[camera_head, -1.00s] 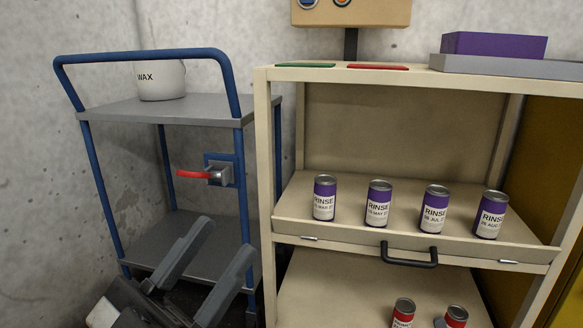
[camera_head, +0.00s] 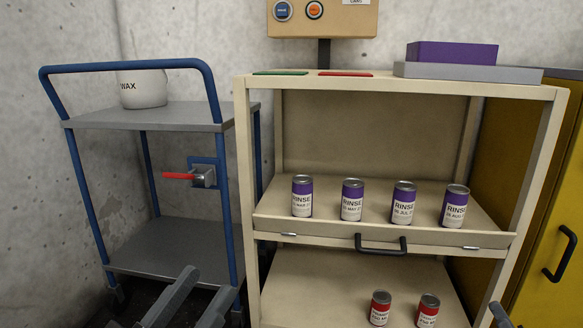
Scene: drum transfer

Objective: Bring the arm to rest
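My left gripper (camera_head: 209,281) is low in the head view, in front of the blue-framed cart's lower shelf. Its two grey fingers stand apart with nothing seen between them; the rest of it is below the picture. A small dark piece at the lower right edge looks like a fingertip of my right gripper (camera_head: 501,316). The rest of that gripper is out of the picture, so its opening cannot be told.
A blue-framed cart (camera_head: 140,118) with a white WAX tub (camera_head: 144,89) stands at the left. A beige rack (camera_head: 243,170) holds several purple RINSE cans (camera_head: 352,200) on its middle shelf and two red-labelled cans (camera_head: 380,308) below. A yellow cabinet (camera_head: 548,220) stands right.

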